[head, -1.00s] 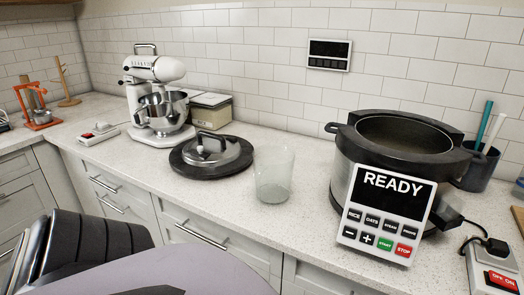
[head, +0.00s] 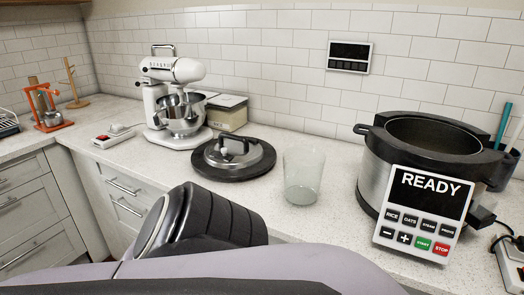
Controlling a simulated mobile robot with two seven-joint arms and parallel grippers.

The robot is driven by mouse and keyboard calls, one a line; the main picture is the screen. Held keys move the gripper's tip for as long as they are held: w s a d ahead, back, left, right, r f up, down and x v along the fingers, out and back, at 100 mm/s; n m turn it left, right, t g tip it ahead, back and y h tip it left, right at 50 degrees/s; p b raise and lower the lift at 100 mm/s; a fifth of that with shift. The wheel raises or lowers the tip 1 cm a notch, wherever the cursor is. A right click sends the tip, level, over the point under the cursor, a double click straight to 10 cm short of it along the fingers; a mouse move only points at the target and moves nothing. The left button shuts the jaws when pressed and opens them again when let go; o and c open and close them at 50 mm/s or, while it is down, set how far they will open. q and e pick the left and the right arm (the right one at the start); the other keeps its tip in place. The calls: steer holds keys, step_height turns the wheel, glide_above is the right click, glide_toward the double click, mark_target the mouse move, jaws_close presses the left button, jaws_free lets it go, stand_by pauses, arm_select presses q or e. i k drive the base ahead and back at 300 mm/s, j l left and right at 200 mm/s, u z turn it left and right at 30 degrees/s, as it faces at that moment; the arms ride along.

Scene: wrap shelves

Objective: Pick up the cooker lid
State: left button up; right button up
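The cooker lid (head: 218,155) lies on the counter in the head view. It is round, with a black rim, a metallic centre and a raised handle. The cooker (head: 372,178) stands to the right with its top open and a front panel reading READY. A black padded part of my arm shows at the bottom centre, in front of the counter and nearer to me than the lid. No gripper fingers show in this view.
A clear glass (head: 304,180) stands between lid and cooker. A white stand mixer (head: 170,105) is left of the lid, with a box (head: 227,113) behind it. A small white device with a red switch (head: 113,136) lies at left. Counter in front of the lid is clear.

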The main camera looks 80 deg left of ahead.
mark_target(247, 157)
steer(key=k+j, duration=0.25)
steer(key=k, duration=0.2)
steer(key=k+j, duration=0.55)
steer(key=k, duration=0.3)
